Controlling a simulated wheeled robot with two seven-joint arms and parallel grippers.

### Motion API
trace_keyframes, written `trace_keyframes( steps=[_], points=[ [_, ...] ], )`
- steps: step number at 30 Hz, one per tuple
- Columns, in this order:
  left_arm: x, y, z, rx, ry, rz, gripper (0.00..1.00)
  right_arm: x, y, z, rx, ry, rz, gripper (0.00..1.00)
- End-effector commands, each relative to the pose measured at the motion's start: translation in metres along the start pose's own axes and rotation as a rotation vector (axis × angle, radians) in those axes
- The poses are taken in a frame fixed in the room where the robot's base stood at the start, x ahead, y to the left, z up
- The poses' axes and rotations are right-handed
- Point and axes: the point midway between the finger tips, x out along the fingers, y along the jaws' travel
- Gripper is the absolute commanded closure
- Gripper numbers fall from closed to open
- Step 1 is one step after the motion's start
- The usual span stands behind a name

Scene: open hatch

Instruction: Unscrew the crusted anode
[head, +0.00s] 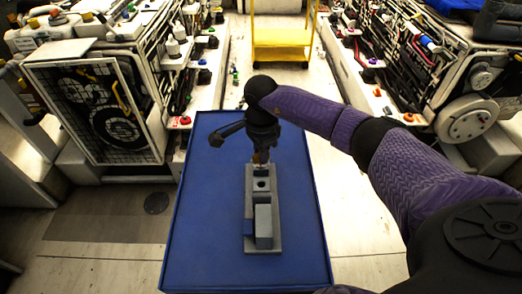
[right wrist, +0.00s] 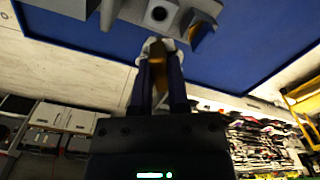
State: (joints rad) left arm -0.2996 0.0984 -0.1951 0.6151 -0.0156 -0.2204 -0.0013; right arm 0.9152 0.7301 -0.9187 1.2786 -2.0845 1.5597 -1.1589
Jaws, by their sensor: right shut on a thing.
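My right gripper (head: 260,156) points down over the far end of a grey fixture (head: 249,240) on the blue table. In the right wrist view its two fingers (right wrist: 159,50) are shut around a brown-orange piece, which looks like the crusted anode (right wrist: 157,68). In the head view only a small bit of the anode shows below the gripper. I cannot tell whether its lower end is still seated in the fixture. A dark round hole (head: 261,184) in a raised grey block is just nearer than the gripper. My left gripper is not in view.
The blue table (head: 205,230) is otherwise bare. Equipment racks stand on both sides, and a yellow cart (head: 282,38) stands behind.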

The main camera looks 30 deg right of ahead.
Motion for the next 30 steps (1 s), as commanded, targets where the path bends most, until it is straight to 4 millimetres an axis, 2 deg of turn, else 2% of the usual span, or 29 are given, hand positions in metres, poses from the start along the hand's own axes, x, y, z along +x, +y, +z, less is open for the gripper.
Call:
trace_keyframes(
  steps=[6,12,30],
  points=[
    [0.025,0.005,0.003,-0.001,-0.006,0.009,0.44,0.031,0.0,0.0,-0.001,0.001,0.003,1.0],
    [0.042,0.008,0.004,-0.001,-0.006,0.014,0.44,0.052,0.0,0.0,0.0,0.001,0.002,1.0],
    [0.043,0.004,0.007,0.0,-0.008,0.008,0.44,0.052,0.001,0.0,-0.001,0.001,0.001,1.0]
  ],
)
